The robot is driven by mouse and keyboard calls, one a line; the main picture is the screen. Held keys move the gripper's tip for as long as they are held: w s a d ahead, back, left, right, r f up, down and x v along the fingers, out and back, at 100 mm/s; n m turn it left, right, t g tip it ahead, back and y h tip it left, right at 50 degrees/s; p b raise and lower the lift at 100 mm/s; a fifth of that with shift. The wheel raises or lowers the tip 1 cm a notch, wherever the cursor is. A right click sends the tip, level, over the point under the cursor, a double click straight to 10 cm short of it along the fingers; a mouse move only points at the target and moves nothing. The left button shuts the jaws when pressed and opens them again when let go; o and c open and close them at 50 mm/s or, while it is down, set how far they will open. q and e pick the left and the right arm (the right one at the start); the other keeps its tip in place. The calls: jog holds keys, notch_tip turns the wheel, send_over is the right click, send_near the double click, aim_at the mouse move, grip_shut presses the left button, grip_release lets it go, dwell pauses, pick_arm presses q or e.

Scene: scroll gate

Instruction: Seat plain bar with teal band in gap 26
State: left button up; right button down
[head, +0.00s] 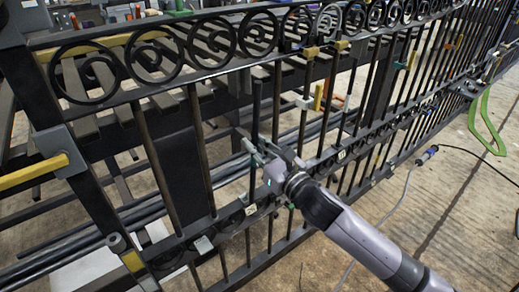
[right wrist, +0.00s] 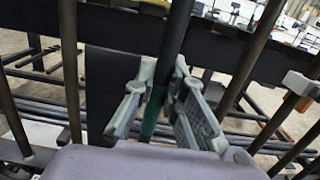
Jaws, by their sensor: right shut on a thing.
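The dark plain bar (head: 256,108) stands nearly upright in the head view, its top end a little below the gate's scrolled upper rail (head: 215,70). My right gripper (head: 262,152) is shut around its middle. In the right wrist view the bar (right wrist: 178,35) runs between the two grey finger pads (right wrist: 160,105), with its teal band (right wrist: 152,112) between them. The bar's lower part reaches down toward the lower rail (head: 228,222); I cannot tell whether its end is seated. A small numbered tag (head: 251,210) sits on that rail, too small to read surely. My left gripper is not in view.
Fixed gate bars (head: 160,170) stand to the left and several more to the right. A yellow bar with a grey block (head: 60,162) is at the left post. A bench with slats stands behind the gate.

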jog(key=shift+x, duration=1.7)
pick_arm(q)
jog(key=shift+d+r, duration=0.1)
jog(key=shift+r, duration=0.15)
pick_arm(e)
jog(key=shift+f, duration=0.1)
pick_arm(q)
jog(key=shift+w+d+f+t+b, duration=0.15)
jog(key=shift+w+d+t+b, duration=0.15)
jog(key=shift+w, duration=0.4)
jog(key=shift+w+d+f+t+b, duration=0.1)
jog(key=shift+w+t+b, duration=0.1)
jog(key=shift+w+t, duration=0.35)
pick_arm(e)
jog(key=shift+f, duration=1.05)
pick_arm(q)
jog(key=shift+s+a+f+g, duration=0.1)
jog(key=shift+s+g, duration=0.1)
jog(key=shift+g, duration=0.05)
pick_arm(e)
jog(key=shift+f, duration=0.1)
